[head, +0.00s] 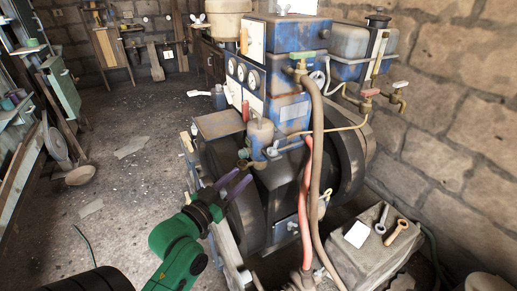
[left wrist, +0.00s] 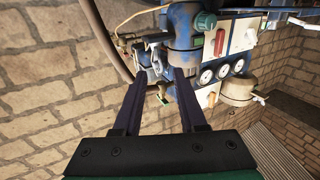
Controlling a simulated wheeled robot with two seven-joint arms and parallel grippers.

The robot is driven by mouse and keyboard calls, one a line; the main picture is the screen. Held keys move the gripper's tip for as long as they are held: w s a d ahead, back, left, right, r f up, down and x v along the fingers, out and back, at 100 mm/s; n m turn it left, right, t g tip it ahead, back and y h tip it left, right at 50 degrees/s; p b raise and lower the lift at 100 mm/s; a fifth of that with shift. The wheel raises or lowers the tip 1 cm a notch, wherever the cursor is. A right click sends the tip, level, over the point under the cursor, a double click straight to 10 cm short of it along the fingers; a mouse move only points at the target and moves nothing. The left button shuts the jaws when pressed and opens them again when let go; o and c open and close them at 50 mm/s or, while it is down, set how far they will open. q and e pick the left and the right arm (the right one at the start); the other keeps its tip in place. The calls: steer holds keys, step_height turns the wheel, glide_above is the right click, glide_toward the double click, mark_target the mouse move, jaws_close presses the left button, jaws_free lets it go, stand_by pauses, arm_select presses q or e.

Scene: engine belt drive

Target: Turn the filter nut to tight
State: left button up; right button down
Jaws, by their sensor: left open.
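The filter (head: 261,134) is a blue-grey cylinder on the near side of the blue engine. It also shows at the top of the left wrist view (left wrist: 184,28). A small dark teal nut (head: 243,153) sits low on its side, and it shows larger in the left wrist view (left wrist: 205,21). I cannot tell how tight the nut is. My left gripper (head: 247,171) is open, its two purple fingers reaching toward the filter, just below the nut. In the left wrist view its fingertips (left wrist: 168,72) are apart, with no nut between them. My right gripper is not in view.
A brown hose (head: 316,140) and a red hose (head: 305,200) hang right of the filter. Gauges (head: 241,72) and a black flywheel (head: 350,160) are close by. A grey block (head: 372,262) with wrenches stands at lower right.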

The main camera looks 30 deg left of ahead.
mark_target(270, 153)
arm_select(q)
steer(key=w+b, duration=0.1)
steer(key=w, duration=0.3)
steer(key=w+d+b, duration=0.1)
steer(key=w+b, duration=0.1)
steer(key=w, duration=0.3)
steer(key=w+d+b, duration=0.1)
steer(key=w+b, duration=0.1)
steer(key=w, duration=0.2)
steer(key=shift+w+r, duration=0.1)
steer(key=shift+w, duration=0.5)
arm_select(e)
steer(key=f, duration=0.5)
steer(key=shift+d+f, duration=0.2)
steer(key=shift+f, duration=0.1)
